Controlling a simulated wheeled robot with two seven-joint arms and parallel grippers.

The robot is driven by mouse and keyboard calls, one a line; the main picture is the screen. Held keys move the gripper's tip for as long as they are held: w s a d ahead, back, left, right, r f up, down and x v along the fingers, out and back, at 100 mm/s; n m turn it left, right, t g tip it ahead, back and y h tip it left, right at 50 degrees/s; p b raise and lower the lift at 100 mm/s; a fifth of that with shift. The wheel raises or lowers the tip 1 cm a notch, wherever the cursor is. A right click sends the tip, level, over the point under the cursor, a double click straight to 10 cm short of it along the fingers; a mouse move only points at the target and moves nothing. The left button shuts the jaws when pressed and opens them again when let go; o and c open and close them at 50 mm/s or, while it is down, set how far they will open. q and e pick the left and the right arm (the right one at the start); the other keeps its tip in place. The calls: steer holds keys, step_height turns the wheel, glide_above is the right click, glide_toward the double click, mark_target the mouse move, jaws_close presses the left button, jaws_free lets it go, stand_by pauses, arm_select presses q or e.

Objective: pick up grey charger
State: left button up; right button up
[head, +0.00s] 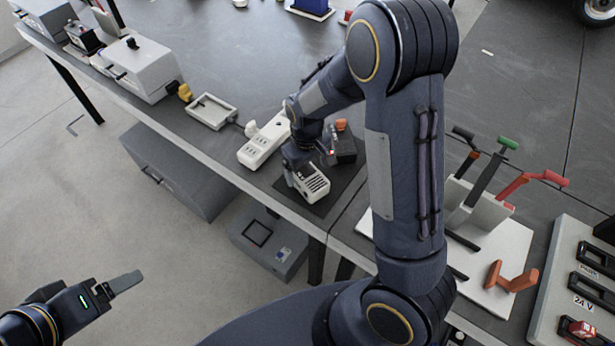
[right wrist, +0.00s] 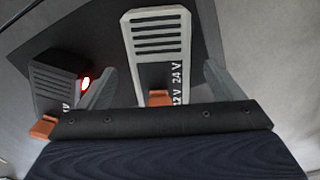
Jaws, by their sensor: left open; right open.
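The grey charger (head: 313,184) lies on a dark mat near the table's front edge, its vented top showing. In the right wrist view the grey charger (right wrist: 158,50) has "24 V" and "12 V" lettering and an orange part. My right gripper (right wrist: 160,90) is open, one finger on each side of the charger; I cannot tell whether they touch it. In the head view my right gripper (head: 298,165) is over the charger and hides part of it. My left gripper (head: 122,284) is open and empty over the floor at lower left.
A dark charger (head: 344,150) with an orange part stands close beside the grey one. A white power strip (head: 262,142) and a shallow tray (head: 212,111) lie to the left. A lever panel (head: 490,250) is at right. The table behind is largely clear.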

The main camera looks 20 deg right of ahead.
step_height(320, 180, down, 2)
steer(key=shift+f, duration=0.15)
steer(key=c, duration=1.4)
steer(key=shift+o, duration=0.2)
